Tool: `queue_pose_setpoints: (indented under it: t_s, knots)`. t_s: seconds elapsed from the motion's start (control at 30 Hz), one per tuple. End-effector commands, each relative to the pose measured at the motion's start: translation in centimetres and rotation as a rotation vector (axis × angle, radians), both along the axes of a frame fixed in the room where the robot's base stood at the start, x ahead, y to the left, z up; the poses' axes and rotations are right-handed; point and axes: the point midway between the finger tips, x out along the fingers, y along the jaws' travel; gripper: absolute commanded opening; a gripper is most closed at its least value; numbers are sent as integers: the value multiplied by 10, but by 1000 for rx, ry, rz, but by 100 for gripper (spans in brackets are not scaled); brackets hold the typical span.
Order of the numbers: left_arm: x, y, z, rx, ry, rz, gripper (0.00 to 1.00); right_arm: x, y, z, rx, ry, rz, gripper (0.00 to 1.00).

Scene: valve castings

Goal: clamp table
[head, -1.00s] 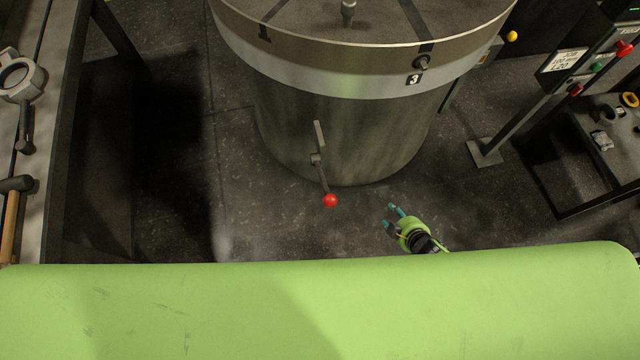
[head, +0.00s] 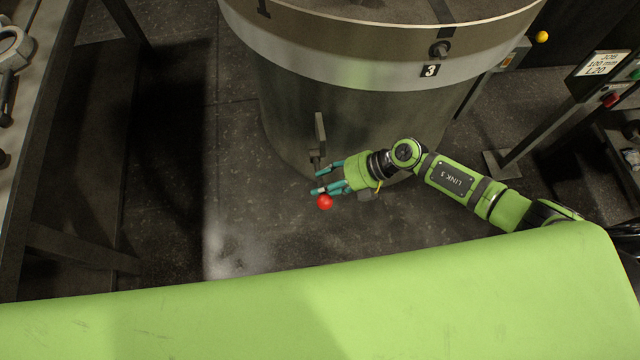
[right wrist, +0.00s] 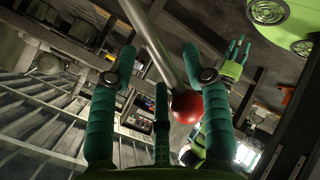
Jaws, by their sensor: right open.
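The round grey table (head: 345,95) has a clamp lever (head: 320,130) on its near side, ending in a red ball knob (head: 325,202). My right gripper (head: 320,181) reaches in from the right at the lever's lower end, just above the knob in the picture. In the right wrist view, its teal fingers are apart, and the lever's rod (right wrist: 153,45) and red knob (right wrist: 187,107) show between them. I cannot tell whether a finger touches the rod. My left gripper (right wrist: 238,52) shows small in that view, its jaw state unclear.
A post with a job sign (head: 603,63) stands at the right. A yellow knob (head: 541,37) shows behind the round table's right side. A bench with castings (head: 12,50) runs along the left. The floor left of the lever is clear.

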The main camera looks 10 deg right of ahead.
Motion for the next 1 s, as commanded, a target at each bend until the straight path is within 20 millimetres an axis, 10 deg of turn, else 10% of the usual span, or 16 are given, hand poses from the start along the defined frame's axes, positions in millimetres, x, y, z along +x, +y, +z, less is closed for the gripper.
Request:
queue_pose_setpoints:
  t_s: [0.47,0.6,1.0]
  knots:
    - [2,0,-2,0,-4,1,48,3,16,-14,0,-1,-2,48]
    - [2,0,-2,0,-4,2,48,3,16,-14,1,-2,-2,0]
    - [1,0,2,-1,-2,3,48,6,16,-8,2,28,-2,0]
